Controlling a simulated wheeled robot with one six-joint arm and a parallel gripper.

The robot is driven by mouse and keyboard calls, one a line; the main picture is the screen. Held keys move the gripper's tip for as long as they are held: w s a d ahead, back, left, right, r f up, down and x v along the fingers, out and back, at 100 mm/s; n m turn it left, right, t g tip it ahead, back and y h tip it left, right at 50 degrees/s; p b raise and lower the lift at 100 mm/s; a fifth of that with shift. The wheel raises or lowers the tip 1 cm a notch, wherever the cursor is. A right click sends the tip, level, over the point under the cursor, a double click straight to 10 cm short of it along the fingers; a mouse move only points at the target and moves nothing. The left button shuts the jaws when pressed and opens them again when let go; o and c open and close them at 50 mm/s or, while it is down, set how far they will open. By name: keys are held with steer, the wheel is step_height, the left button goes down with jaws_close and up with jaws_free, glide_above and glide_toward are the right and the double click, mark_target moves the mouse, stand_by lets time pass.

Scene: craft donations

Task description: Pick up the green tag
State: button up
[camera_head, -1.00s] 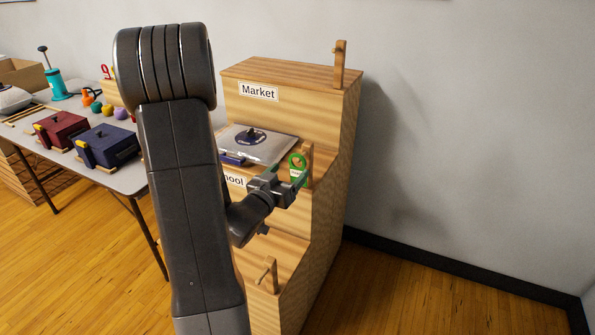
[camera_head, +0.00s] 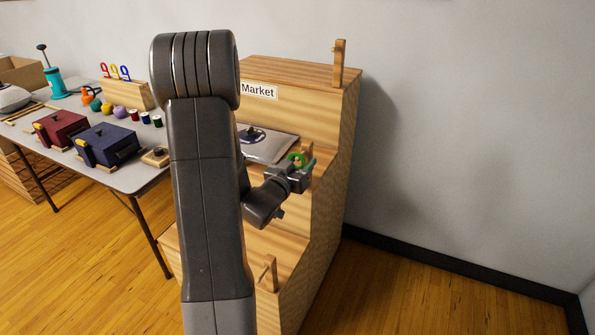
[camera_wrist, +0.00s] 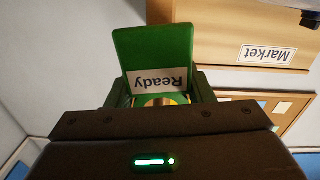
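The green tag (camera_head: 296,159) has a ring-shaped top and stands by a wooden peg on the upper step of the wooden stand; my gripper hides its lower part. In the wrist view the green tag (camera_wrist: 155,47) fills the upper middle, with a white "Ready" label upside down. My gripper (camera_head: 306,170) is right at the tag. In the wrist view its fingers (camera_wrist: 160,92) look spread apart, one to each side of the tag's near end. I cannot see clear contact between them.
The stepped wooden stand (camera_head: 315,225) has a "Market" label (camera_head: 258,91), a grey packet (camera_head: 270,147) and further pegs (camera_head: 269,273). At left, a table (camera_head: 135,180) holds a red box (camera_head: 62,130), a blue box (camera_head: 108,145) and spools. A wall is close on the right.

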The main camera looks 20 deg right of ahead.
steer(key=c, duration=0.5)
steer(key=shift+o, duration=0.2)
steer(key=shift+r, duration=0.1)
steer(key=shift+r, duration=0.8)
steer(key=b+v, duration=0.1)
steer(key=v, duration=1.7)
steer(key=shift+f, duration=0.2)
